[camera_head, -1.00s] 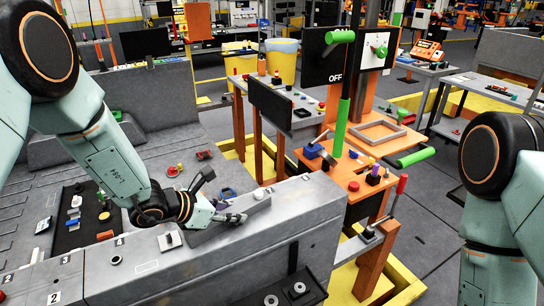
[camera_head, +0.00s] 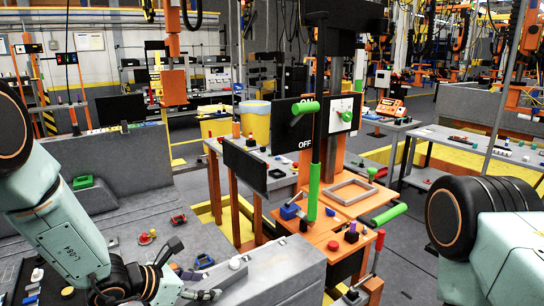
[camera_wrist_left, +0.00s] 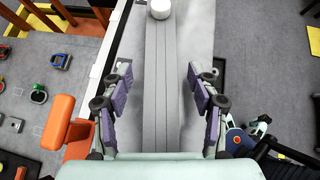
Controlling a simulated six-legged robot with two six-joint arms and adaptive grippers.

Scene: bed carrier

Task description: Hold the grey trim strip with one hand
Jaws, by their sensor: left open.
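The grey trim strip (camera_wrist_left: 163,100) runs lengthwise up the middle of the left wrist view, with long grooves along it. It lies on the grey machine top. My left gripper (camera_wrist_left: 160,75) is open, with one padded finger to each side of the strip and a gap visible on both sides. I cannot tell how far above the strip the fingertips are. In the head view my left gripper (camera_head: 192,270) is low at the bottom edge, and its hand hides much of the strip there. My right arm shows at the right edge, but its gripper is out of view.
A white round knob (camera_head: 234,263) stands on the machine top (camera_head: 285,270) just beyond the gripper. An orange stand (camera_head: 340,225) with green levers rises behind it.

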